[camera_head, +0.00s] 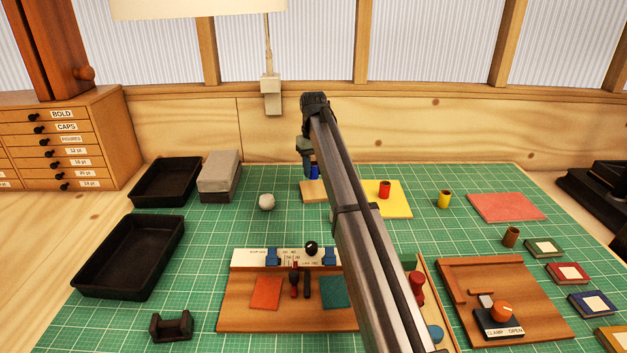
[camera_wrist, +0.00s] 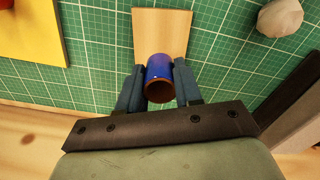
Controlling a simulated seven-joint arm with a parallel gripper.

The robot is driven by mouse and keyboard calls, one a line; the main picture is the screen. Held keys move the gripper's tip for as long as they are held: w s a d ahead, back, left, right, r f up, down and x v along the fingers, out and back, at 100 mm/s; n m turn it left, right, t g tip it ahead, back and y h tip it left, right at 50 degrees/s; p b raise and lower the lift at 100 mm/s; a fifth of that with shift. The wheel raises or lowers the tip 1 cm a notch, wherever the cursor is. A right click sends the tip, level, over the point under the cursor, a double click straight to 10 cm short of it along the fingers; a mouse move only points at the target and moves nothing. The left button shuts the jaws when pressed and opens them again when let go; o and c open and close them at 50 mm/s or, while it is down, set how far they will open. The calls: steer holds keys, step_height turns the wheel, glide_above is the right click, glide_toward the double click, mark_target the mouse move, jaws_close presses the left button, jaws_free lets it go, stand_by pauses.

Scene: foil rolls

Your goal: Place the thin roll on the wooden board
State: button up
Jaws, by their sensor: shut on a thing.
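A blue roll (camera_wrist: 159,72) with a brown inner core is between the two fingers of my gripper (camera_wrist: 159,88), which is shut on it. The small pale wooden board (camera_wrist: 163,26) lies flat on the green mat, and the roll overlaps its near edge in the wrist view. In the head view the blue roll (camera_head: 315,171) shows upright at the back of the board (camera_head: 312,192), partly hidden by my gripper (camera_head: 308,165) and arm. I cannot tell whether the roll touches the board.
A red roll (camera_head: 384,189) stands on a yellow square (camera_head: 398,205) to the right. A yellow roll (camera_head: 443,199) and a brown roll (camera_head: 510,237) stand farther right. A grey-white lump (camera_head: 267,202) lies left of the board, with a grey block (camera_head: 220,174) and black trays (camera_head: 131,257) beyond.

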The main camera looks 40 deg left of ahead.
mark_target(314, 189)
steer(key=shift+f, duration=2.1)
steer(key=shift+f, duration=0.1)
steer(key=o, duration=1)
step_height(314, 189, up, 12)
